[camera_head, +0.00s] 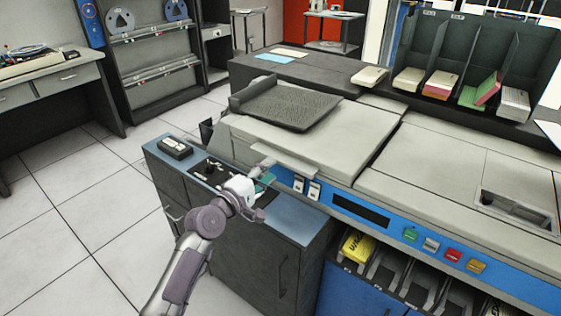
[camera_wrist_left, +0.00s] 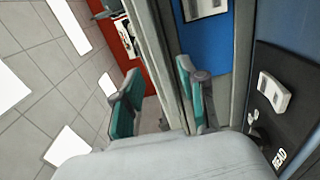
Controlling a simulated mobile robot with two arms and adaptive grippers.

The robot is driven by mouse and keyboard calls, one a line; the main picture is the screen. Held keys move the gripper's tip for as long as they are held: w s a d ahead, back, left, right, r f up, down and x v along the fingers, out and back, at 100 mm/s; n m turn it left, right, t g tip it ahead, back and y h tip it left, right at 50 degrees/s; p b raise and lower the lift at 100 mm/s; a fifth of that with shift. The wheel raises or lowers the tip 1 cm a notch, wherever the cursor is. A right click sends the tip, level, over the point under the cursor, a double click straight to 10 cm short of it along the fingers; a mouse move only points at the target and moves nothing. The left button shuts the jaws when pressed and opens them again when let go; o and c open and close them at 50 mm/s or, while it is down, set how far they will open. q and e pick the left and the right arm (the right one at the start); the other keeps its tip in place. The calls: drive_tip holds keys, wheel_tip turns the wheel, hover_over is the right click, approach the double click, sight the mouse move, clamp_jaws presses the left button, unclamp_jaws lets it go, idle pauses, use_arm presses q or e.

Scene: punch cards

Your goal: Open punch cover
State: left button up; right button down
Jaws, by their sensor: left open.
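The card machine has a light grey left cover (camera_head: 345,140) with a protruding front lip (camera_head: 288,162), and it looks closed. A second grey cover (camera_head: 450,165) lies to its right. No label shows which one is the punch cover. My left gripper (camera_head: 264,180) is at the machine's front left, just below the lip. In the left wrist view its two teal fingers (camera_wrist_left: 160,100) are apart, with a long grey edge running between or behind them. I cannot tell if they touch it. My right gripper is out of view.
A dark hopper plate (camera_head: 288,105) lies on the left cover. A low cabinet (camera_head: 270,240) with a small black box (camera_head: 174,148) stands below my arm. White switches (camera_head: 306,187) and coloured buttons (camera_head: 440,250) line the front. The floor at left is clear.

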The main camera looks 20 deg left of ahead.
sight(278, 163)
use_arm(q)
drive_tip(key=x, duration=0.5)
drive_tip(key=shift+w+d, duration=0.1)
drive_tip(key=shift+w, duration=0.2)
clamp_jaws()
